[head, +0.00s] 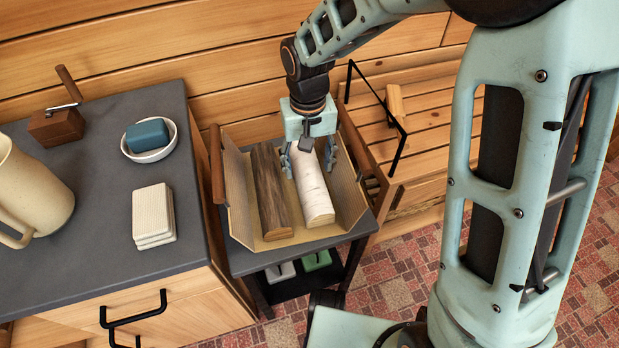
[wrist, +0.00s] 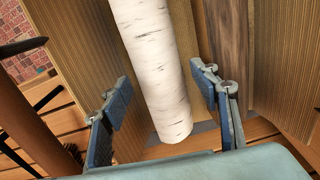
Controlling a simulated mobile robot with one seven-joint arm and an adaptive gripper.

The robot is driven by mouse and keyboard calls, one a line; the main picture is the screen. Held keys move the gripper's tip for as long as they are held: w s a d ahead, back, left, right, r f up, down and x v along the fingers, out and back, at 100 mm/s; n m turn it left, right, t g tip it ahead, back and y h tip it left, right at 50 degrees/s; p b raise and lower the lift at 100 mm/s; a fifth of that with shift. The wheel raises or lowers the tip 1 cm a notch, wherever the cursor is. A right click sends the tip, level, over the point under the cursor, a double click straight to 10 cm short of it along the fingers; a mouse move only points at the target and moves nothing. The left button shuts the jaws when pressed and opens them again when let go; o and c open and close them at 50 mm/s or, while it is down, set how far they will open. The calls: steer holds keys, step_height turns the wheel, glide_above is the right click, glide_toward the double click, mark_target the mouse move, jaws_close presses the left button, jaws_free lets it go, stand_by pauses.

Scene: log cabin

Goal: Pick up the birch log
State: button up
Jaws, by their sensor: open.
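The birch log (head: 312,187) has white bark with small dark marks. It lies in a tan open-ended carrier on a small dark side table, to the right of a dark brown log (head: 269,190). My gripper (head: 309,160) is over the far part of the birch log, its fingers spread to either side. In the wrist view, the birch log (wrist: 155,70) runs between the two open fingers of my gripper (wrist: 165,105). I cannot tell whether either finger touches it. The dark log (wrist: 229,45) is to the right there.
The carrier (head: 240,196) has raised sloping sides and brown side handles. A grey counter (head: 100,240) at left holds a pitcher (head: 35,195), a bowl (head: 150,155) and a white stack (head: 153,215). A wooden bench (head: 425,130) stands at right, by the log wall.

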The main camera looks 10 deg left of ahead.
mark_target(308, 170)
step_height(308, 170, down, 5)
steer(key=shift+r+b, duration=0.1)
steer(key=shift+b, duration=0.8)
steer(key=shift+r, duration=0.15)
steer(key=c, duration=1.4)
